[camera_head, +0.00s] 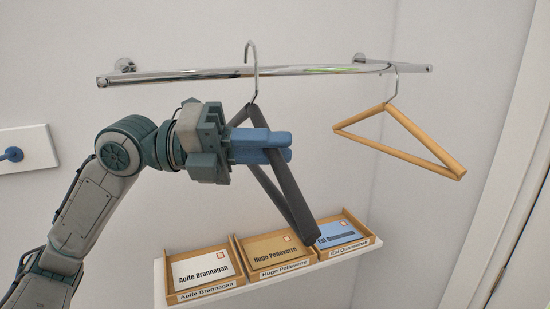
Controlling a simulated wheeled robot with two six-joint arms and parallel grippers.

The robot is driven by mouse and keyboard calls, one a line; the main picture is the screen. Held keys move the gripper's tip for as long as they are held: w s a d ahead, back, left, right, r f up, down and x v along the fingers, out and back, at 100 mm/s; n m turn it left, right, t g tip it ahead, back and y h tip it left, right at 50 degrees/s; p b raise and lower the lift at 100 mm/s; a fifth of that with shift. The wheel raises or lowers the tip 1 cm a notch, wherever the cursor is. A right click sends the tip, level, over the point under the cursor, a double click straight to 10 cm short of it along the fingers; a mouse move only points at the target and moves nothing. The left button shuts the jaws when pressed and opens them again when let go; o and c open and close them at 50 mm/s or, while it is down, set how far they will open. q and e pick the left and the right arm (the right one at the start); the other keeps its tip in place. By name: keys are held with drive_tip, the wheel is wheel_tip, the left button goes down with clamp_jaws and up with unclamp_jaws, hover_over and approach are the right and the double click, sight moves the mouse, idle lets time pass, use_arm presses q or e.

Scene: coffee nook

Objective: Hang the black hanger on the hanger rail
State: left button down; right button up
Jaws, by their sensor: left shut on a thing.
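The black hanger (290,197) is upright in front of the rail, with its metal hook (251,55) rising above the bar. My left gripper (282,146) is shut on the black hanger at its upper part, and its blue fingers hide some of the frame. The hanger rail (310,70) is a chrome bar fixed to the wall, running across the upper part of the view. The hook overlaps the bar in the picture; I cannot tell whether it touches or rests on it. My right gripper is not in view.
A wooden hanger (395,140) hangs at the rail's right part. Below, a white shelf (215,294) bears three name-labelled trays with cards (201,268). A white plate with a blue knob (12,154) is on the left wall. The rail's left part is bare.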

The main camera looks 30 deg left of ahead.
use_arm(q)
drive_tip(key=shift+w+a+b, duration=0.4)
drive_tip(key=shift+w+a, duration=0.5)
drive_tip(key=shift+a, duration=0.2)
drive_tip(key=shift+w+a, duration=1.35)
drive_tip(key=shift+a, duration=0.15)
wheel_tip(320, 180, down, 3)
drive_tip(key=b, duration=0.3)
drive_tip(key=shift+r, duration=0.1)
